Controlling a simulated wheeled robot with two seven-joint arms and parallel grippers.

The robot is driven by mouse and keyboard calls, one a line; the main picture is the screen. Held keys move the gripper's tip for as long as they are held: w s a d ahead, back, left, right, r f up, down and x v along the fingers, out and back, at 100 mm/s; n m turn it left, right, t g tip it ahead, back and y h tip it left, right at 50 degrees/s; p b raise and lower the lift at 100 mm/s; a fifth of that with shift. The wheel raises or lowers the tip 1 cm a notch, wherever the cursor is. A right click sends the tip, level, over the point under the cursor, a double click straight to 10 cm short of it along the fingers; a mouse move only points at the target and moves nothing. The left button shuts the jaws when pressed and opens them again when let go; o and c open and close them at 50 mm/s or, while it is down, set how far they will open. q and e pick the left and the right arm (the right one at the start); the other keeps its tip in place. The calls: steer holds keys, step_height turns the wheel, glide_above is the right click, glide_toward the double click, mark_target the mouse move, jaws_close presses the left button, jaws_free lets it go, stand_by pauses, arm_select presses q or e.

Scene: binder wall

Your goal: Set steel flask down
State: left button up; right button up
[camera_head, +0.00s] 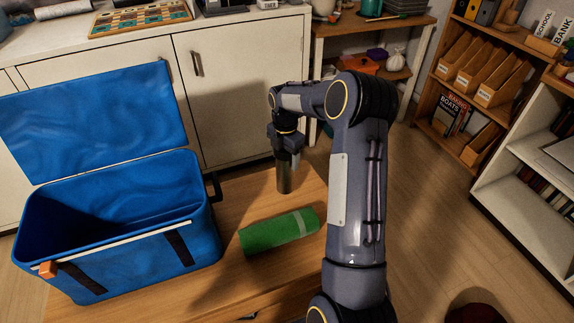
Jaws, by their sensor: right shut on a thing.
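The steel flask (284,181) is a dark grey metal cylinder, upright at the far part of the wooden table (236,205). My right gripper (288,156) points down and is shut on its upper part, which the fingers partly hide. I cannot tell whether the flask's base touches the table or hangs just above it. My left gripper is not in view.
A green cylinder (279,232) with a pale band lies on the table in front of the flask. An open blue cooler box (205,235) stands at the left, its lid (95,120) raised. White cabinets (243,85) stand behind. Bare table lies between box and flask.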

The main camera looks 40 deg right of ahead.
steer(key=shift+w+d+f, duration=0.1)
steer(key=shift+d+f, duration=0.15)
steer(key=shift+f, duration=0.55)
steer(key=shift+w+d+f, duration=0.15)
steer(key=shift+d+f, duration=0.05)
steer(key=shift+f, duration=0.6)
steer(key=shift+w+d+f, duration=0.1)
steer(key=shift+d+f, duration=0.15)
steer(key=shift+f, duration=0.55)
steer(key=shift+f+b, duration=0.2)
steer(key=shift+b, duration=0.1)
steer(key=o, duration=1.5)
steer(key=shift+o, duration=0.2)
